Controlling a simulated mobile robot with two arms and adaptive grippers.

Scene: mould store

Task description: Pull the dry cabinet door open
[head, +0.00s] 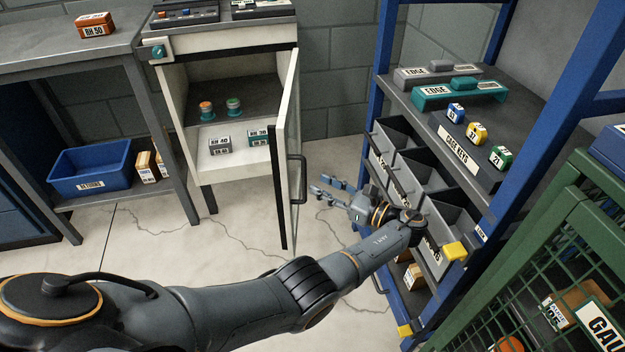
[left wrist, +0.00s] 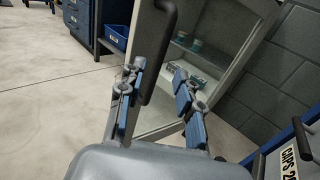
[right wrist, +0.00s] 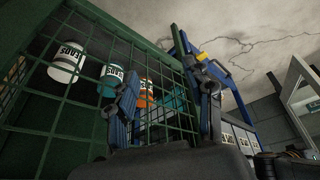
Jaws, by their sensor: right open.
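The dry cabinet (head: 174,125) stands at the back with its pale door (head: 287,150) swung out, seen nearly edge-on in the head view. Its dark bar handle (head: 298,180) is on the door's right side. My left gripper (head: 324,186) is open and empty, just right of the handle and apart from it. In the left wrist view the handle (left wrist: 165,50) appears between the spread fingers (left wrist: 160,72), nearer the left one; the door (left wrist: 205,60) is beyond. My right gripper (right wrist: 168,85) is open in the right wrist view, in front of a green mesh cage; the head view does not show it.
Bottles and boxes stand inside the cabinet. A blue shelf rack (head: 375,95) with grey bins is close on the right of my left arm. The green cage (head: 545,225) is at the lower right. A bench (head: 70,45) stands left; the floor before the cabinet is clear.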

